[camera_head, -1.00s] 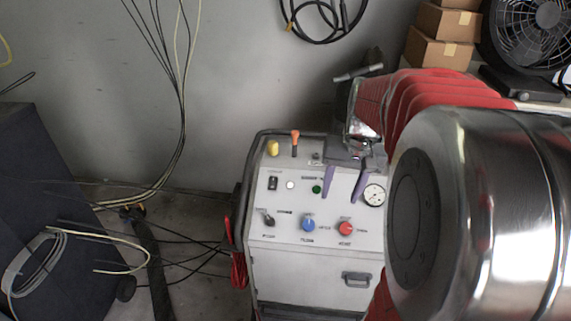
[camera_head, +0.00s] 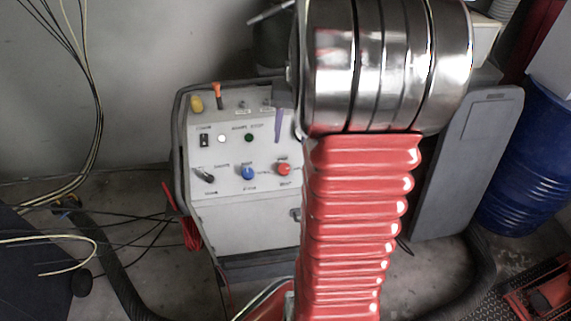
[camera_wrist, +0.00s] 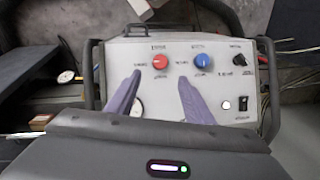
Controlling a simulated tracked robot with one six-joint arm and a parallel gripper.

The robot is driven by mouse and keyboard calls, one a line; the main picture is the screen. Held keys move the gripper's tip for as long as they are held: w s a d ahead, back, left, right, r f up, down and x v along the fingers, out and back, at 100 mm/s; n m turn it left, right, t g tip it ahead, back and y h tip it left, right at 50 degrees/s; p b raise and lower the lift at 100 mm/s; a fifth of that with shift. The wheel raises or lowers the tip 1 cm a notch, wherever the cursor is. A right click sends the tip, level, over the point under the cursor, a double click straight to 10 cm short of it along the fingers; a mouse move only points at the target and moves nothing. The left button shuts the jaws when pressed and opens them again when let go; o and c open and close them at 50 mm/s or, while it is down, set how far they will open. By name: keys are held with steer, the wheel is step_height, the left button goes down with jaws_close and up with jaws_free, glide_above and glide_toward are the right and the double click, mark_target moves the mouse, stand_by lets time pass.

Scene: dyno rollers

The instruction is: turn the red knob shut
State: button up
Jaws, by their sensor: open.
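The red knob (camera_head: 283,169) is on the white control panel (camera_head: 230,190), right of the blue knob (camera_head: 248,173), in the head view. In the wrist view the red knob (camera_wrist: 160,61) is just beyond my gripper's fingertips (camera_wrist: 159,77), about midway between them. My gripper's two purple fingers are spread apart with nothing between the tips. In the head view one purple finger (camera_head: 278,126) shows above the red knob; my arm hides the other. I cannot tell how far the tips are from the panel.
A black knob (camera_head: 204,175), a black switch (camera_head: 204,140) and a green button (camera_head: 249,138) share the panel. A dark bar frames the panel (camera_wrist: 90,75). A blue barrel (camera_head: 530,150) stands at the right. Cables and hoses lie on the floor.

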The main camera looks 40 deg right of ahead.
mark_target(285, 168)
steer(key=f, duration=0.8)
steer(key=w+a+f, duration=0.1)
steer(key=f, duration=0.3)
steer(key=shift+a, duration=0.1)
steer(key=shift+c, duration=0.6)
steer(key=c, duration=0.9)
